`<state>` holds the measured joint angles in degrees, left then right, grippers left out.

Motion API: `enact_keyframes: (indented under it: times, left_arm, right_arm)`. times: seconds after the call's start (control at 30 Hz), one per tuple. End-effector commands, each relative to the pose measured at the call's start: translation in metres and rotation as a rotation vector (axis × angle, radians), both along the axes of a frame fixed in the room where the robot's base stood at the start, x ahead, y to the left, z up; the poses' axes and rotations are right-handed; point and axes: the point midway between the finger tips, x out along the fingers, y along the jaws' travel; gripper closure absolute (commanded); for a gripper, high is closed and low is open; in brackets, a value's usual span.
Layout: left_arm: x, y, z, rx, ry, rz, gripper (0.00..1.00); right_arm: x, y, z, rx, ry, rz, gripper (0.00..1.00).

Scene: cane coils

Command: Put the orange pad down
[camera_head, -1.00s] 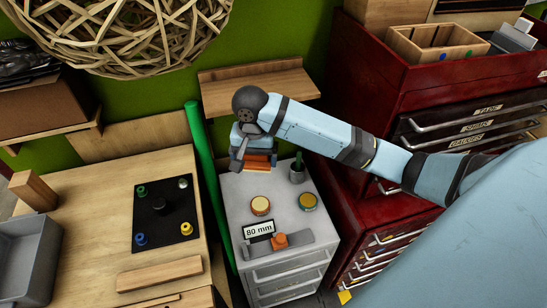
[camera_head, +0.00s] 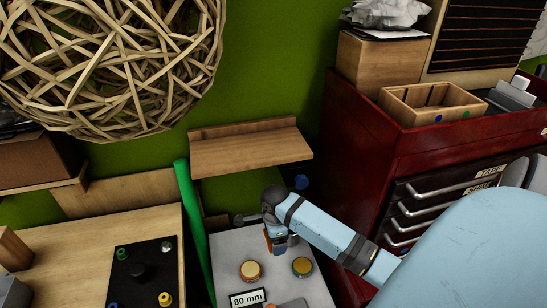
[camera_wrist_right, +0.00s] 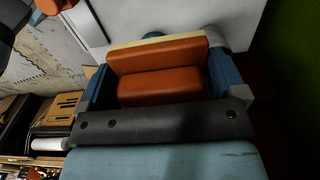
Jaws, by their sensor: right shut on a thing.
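The orange pad (camera_wrist_right: 160,88) fills the space between the blue fingers of my right gripper (camera_wrist_right: 158,80) in the right wrist view. It shows as a thick block with a stepped orange face and a pale strip along its far edge. In the head view my right gripper (camera_head: 277,240) is over the back of the pale grey cabinet top (camera_head: 222,262), just behind two round tins. A bit of orange shows at its fingers there. I cannot tell whether the pad touches the cabinet top. My left gripper is not in view.
A wooden shelf (camera_head: 250,153) is on the wall above. A green tube (camera_head: 193,225) stands left, a red tool chest (camera_head: 355,115) right.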

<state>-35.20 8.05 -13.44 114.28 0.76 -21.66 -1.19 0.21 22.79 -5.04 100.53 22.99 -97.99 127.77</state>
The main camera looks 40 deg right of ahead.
Motion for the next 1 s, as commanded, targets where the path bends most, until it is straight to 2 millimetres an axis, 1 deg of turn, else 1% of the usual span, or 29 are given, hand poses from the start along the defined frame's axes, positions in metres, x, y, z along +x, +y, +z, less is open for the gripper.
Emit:
enact_keyframes:
  times: [0.03,0.2,0.3,0.4,0.5,0.63,0.83,0.9,1.0]
  left_arm:
    - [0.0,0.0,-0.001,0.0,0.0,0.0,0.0]
    - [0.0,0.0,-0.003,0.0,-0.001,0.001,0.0]
    - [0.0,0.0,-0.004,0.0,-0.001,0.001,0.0]
    - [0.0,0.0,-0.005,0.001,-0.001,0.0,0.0]
    - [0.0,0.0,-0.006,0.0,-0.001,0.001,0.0]
    - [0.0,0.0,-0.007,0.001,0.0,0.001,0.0]
    - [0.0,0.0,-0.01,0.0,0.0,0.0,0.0]
    - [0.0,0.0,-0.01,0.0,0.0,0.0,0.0]
    - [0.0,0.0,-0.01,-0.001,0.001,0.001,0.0]
  right_arm:
    - [-0.001,-0.001,-0.015,-0.002,0.005,0.0,0.35]
    - [-0.001,-0.001,-0.061,-0.002,0.005,0.002,0.35]
    - [0.0,0.0,-0.086,-0.001,0.004,0.002,0.35]
    - [0.0,0.0,-0.105,-0.001,0.002,0.003,0.35]
    - [0.0,0.0,-0.116,-0.001,0.0,0.003,0.35]
    - [0.0,0.0,-0.126,0.0,0.001,0.003,0.35]
    - [0.0,0.0,-0.154,0.0,0.001,0.003,0.35]
    - [0.0,0.0,-0.158,0.0,0.0,0.004,0.35]
    - [0.0,0.0,-0.158,0.001,0.0,0.004,0.35]
